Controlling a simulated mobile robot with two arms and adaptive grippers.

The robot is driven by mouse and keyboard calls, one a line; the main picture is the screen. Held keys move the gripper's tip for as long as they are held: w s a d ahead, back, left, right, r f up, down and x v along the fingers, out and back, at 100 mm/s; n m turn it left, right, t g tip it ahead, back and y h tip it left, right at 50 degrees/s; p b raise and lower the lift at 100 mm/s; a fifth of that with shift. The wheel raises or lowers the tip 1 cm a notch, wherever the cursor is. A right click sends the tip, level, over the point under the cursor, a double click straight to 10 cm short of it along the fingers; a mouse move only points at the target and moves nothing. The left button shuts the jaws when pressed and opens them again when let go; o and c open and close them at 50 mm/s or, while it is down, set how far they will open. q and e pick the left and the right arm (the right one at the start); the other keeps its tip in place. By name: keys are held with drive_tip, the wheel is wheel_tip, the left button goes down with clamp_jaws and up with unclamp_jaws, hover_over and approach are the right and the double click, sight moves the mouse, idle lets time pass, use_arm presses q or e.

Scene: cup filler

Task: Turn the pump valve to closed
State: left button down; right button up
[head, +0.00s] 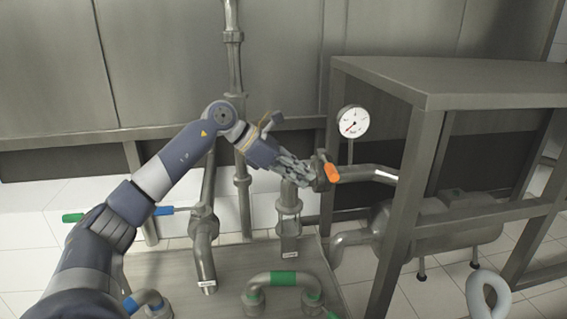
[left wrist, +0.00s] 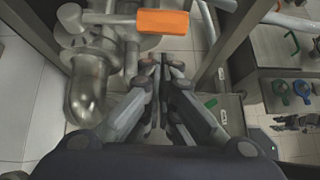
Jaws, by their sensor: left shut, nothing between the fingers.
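The valve with an orange handle (head: 331,172) sits on the metal pipe (head: 370,173) right of centre in the head view, below the pressure gauge. The orange handle also shows at the top of the left wrist view (left wrist: 163,21). My left gripper (head: 308,181) is shut and empty, just left of the valve in the head view. In the left wrist view its fingertips (left wrist: 162,64) are together, a little below the handle in the picture; I cannot tell if they touch the valve.
A steel table frame (head: 425,130) stands close on the right. A round gauge (head: 353,122) is above the valve. A blue-handled valve (head: 165,211) and a green-banded pipe (head: 283,279) are to the left and below. A metal wall (head: 290,60) is behind.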

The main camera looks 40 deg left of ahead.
use_arm(q)
drive_tip(key=shift+w+d+r+p, duration=0.2)
drive_tip(key=shift+w+d+p, duration=0.1)
drive_tip(key=shift+w+d, duration=0.45)
drive_tip(key=shift+w+d+r+p, duration=0.15)
drive_tip(key=shift+w+d+p, duration=0.25)
drive_tip(key=shift+d, duration=0.15)
drive_tip(key=shift+r, duration=0.15)
drive_tip(key=v, duration=1.1)
drive_tip(key=shift+s+a, duration=0.3)
drive_tip(key=shift+a, duration=0.05)
